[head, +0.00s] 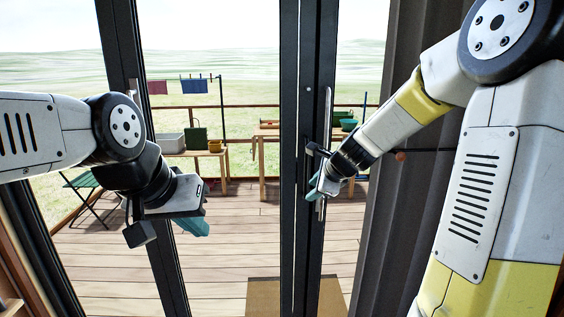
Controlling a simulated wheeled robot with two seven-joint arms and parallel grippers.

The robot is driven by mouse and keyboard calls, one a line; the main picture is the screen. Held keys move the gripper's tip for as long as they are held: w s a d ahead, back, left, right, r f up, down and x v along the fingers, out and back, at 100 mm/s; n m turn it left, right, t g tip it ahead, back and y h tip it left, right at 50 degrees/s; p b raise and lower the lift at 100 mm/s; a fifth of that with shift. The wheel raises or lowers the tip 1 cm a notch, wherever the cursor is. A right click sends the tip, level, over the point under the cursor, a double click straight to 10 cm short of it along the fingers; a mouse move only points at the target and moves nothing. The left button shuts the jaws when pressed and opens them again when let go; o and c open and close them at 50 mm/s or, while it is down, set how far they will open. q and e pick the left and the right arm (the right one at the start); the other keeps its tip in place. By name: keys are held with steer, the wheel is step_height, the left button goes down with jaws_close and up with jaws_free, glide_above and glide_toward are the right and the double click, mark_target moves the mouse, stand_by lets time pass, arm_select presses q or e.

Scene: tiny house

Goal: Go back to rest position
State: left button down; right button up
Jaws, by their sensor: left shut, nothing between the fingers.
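My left gripper (195,226) hangs at the left in front of a glass door, its teal fingers shut with nothing between them. My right gripper (317,190) is at the middle door frame, and its fingers overlap the lower part of a long vertical door handle (328,108). I cannot tell whether they touch or grip the handle. Both arms reach forward, the left from the left edge and the right from the right edge.
Dark-framed glass doors (303,110) stand directly ahead. A dark ribbed curtain or wall (385,215) is on the right. A brown mat (265,297) lies at the threshold. Beyond are a wooden deck (245,235), benches with containers, a folding chair (82,187) and a railing.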

steer(key=s+r+n+g, duration=0.1)
steer(key=s+r+n, duration=0.3)
steer(key=s+n, duration=0.3)
steer(key=s+r+n, duration=0.4)
steer(key=s+n, duration=0.1)
steer(key=s, duration=0.4)
steer(key=s+d+n+g+h, duration=0.1)
steer(key=s+d+n, duration=0.3)
steer(key=s+n, duration=0.4)
steer(key=s, duration=0.5)
steer(key=shift+f, duration=0.2)
